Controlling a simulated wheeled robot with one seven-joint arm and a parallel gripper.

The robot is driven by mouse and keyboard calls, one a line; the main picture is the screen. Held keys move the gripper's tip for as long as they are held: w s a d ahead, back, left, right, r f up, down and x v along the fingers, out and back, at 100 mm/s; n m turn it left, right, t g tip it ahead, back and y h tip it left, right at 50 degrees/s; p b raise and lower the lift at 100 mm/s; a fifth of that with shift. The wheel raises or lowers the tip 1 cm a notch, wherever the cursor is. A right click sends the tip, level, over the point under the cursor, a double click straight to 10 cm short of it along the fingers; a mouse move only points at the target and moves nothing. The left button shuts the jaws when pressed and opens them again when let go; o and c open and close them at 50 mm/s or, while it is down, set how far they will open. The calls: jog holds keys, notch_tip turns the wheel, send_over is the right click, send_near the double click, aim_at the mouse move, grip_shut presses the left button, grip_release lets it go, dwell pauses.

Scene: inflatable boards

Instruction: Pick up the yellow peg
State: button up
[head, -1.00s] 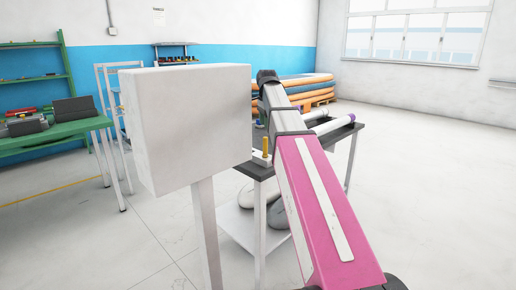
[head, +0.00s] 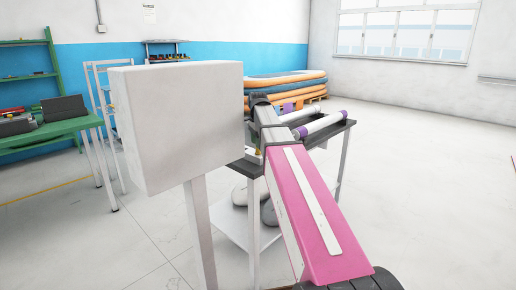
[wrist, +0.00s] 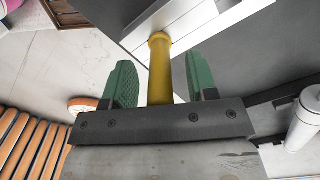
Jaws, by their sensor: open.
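The yellow peg (wrist: 160,68) stands between my gripper's two green fingers in the wrist view, one on each side with a visible gap. Its round top end lies near the white block (wrist: 190,22) in the picture. My gripper (wrist: 161,78) is open, and neither finger appears to touch the peg. The peg's far end is hidden behind the dark gripper body. In the head view only a small bit of the peg (head: 257,151) shows beside my arm, which hides most of the gripper.
A dark-topped table (head: 328,138) carries white rolls with purple ends (head: 320,126). A large white panel on a post (head: 178,125) stands close at left. A green workbench (head: 48,132) is at far left, and stacked inflatable boards (head: 285,88) lie behind.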

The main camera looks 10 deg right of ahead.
jog(key=shift+f, duration=0.5)
grip_shut()
jog(key=shift+r, duration=0.1)
